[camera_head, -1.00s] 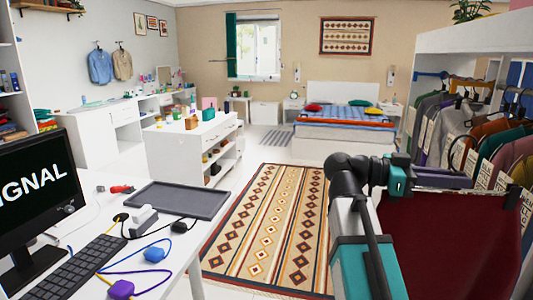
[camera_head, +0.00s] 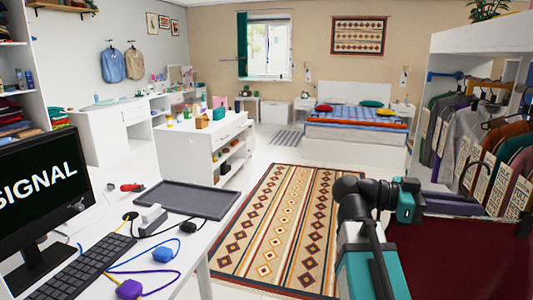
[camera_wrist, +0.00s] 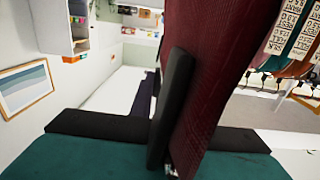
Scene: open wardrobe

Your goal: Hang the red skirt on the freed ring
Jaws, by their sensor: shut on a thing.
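The red skirt (camera_head: 455,260) hangs at the lower right in the head view, in front of the open wardrobe. In the wrist view the dark red skirt (camera_wrist: 208,70) runs from the top edge down between the fingers. My gripper (camera_wrist: 172,120) is shut on the skirt; its dark finger lies flat against the cloth. In the head view my arm hides part of this area, and the fingers are not clear. The wardrobe rail (camera_head: 482,82) carries several garments on hangers. I cannot make out which ring is free.
Hanging clothes with white printed tags (camera_head: 480,180) fill the wardrobe on the right. A desk with a monitor (camera_head: 38,175), keyboard (camera_head: 80,262) and grey tray (camera_head: 188,199) stands at the left. The patterned rug (camera_head: 290,225) lies on open floor between.

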